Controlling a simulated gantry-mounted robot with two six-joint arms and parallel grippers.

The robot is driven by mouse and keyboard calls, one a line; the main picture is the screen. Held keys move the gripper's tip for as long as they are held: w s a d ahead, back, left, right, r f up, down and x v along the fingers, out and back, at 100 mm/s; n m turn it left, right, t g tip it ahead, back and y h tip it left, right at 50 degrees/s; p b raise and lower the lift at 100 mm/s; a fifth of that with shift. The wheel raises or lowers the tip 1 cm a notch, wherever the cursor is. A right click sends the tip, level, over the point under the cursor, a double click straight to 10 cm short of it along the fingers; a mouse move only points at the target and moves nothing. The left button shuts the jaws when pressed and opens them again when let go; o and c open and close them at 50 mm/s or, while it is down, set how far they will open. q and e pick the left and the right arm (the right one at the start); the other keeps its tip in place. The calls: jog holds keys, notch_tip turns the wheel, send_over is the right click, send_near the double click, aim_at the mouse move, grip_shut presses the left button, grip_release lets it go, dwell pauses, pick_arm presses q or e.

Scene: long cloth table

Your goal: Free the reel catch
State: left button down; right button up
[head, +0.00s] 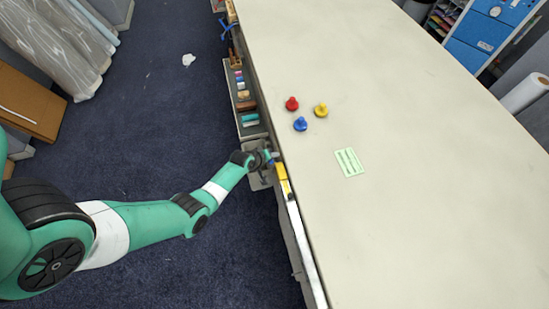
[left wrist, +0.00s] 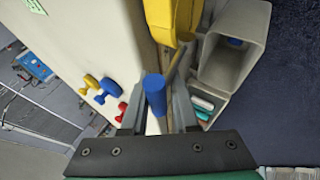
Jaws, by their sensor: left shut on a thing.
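My left gripper (head: 268,157) is at the table's long edge, beside a yellow housing (head: 282,172) fixed there. In the left wrist view, the gripper's fingers (left wrist: 157,108) are closed around a blue cylinder (left wrist: 155,92), which sticks out between them. The yellow housing (left wrist: 163,22) lies just beyond the blue cylinder in that view. I cannot tell whether the blue cylinder is the reel catch itself, and no reel is plainly seen. My right gripper is in neither view.
Red (head: 291,104), yellow (head: 321,110) and blue (head: 300,124) knobbed pieces stand on the cloth table (head: 420,200), near a green card (head: 349,162). A side tray (head: 233,82) with several small items hangs along the edge. A grey open bin (left wrist: 232,55) is close to the gripper.

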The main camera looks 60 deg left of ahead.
pick_arm(q)
jog(key=shift+w+d+f, duration=0.15)
jog(key=shift+d+f, duration=0.15)
jog(key=shift+f, duration=0.15)
dwell(1.3)
jog(key=c, duration=0.9)
grip_release()
jog(key=shift+o, duration=0.7)
jog(key=shift+d, duration=0.2)
jog(key=shift+a+r, duration=0.1)
jog(key=shift+r, duration=0.05)
